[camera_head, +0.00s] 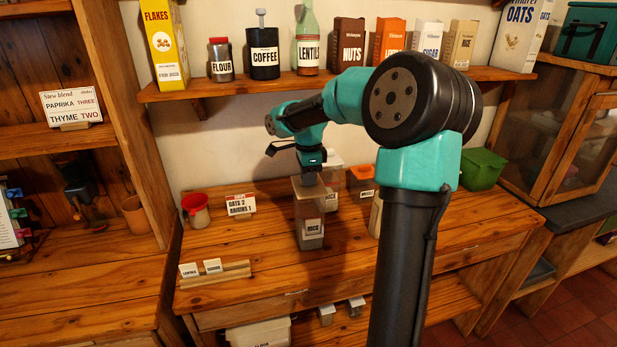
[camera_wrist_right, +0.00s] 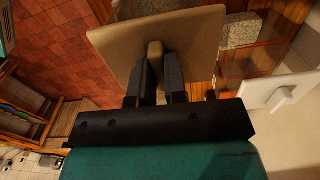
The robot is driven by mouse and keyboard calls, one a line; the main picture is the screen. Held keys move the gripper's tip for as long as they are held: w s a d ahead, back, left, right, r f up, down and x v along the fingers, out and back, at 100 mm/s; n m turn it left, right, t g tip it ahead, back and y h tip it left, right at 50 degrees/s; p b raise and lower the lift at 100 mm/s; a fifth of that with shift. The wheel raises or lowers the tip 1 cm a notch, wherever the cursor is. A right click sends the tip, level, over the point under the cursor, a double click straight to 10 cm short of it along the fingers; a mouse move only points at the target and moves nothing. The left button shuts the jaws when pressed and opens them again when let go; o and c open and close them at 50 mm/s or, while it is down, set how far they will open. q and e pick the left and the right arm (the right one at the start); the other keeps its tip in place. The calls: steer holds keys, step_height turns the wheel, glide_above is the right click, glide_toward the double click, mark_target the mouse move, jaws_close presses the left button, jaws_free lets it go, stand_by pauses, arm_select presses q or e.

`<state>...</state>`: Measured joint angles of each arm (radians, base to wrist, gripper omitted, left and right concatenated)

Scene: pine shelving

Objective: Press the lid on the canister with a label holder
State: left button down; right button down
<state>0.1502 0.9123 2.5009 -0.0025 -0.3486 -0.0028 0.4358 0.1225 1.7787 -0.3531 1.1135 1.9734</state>
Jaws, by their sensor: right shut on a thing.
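My right gripper (camera_head: 309,176) points down above the front clear canister (camera_head: 308,205), which bears a RICE label and stands on the pine worktop. In the wrist view its fingers (camera_wrist_right: 160,85) are shut on the knob of a beige square lid (camera_wrist_right: 120,45). The lid looks tilted against the clear canister wall (camera_wrist_right: 262,60) beside it; I cannot tell whether they touch. A second canister (camera_head: 332,190) with a RICE label stands close behind, topped by a white lid that also shows in the wrist view (camera_wrist_right: 270,98). My left gripper is out of view.
An orange-topped container (camera_head: 360,182) and a green box (camera_head: 481,168) stand to the right. A label rack (camera_head: 216,274) lies at the front left. The upper shelf holds several labelled packages.

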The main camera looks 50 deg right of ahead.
steer(key=shift+f, duration=0.1)
stand_by(0.3)
steer(key=c, duration=0.6)
jaws_free()
stand_by(0.4)
steer(key=shift+r, duration=3.5)
jaws_close()
